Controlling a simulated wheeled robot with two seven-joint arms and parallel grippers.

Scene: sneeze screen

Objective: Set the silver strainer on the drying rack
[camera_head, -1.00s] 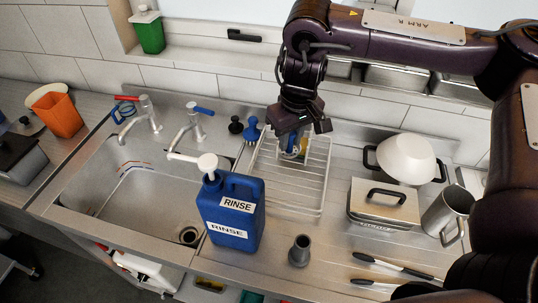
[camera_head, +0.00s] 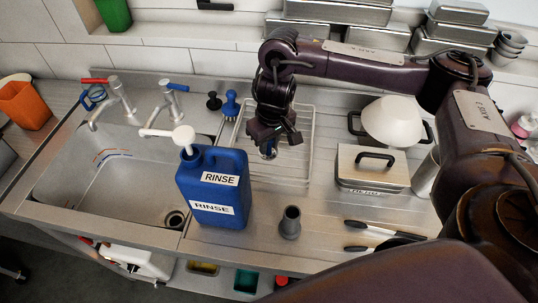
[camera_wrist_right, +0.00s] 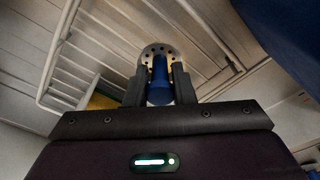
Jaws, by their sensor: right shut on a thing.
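My right gripper (camera_head: 275,142) hangs low over the white wire drying rack (camera_head: 311,150) and is shut on the blue handle of the silver strainer (camera_wrist_right: 160,82). In the right wrist view the strainer's perforated silver disc shows just beyond the fingertips (camera_wrist_right: 160,90). In the head view only a small piece of the strainer shows under the gripper. The rack's wires (camera_wrist_right: 62,45) run to the left and right of the disc. I cannot tell whether the strainer touches the rack. My left gripper is out of view.
A blue RINSE jug (camera_head: 213,190) stands left of the rack, near the sink (camera_head: 110,170). A grey cup (camera_head: 290,222) stands in front. A lidded steel box (camera_head: 370,172) and a pot with a white bowl (camera_head: 391,122) stand to the right.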

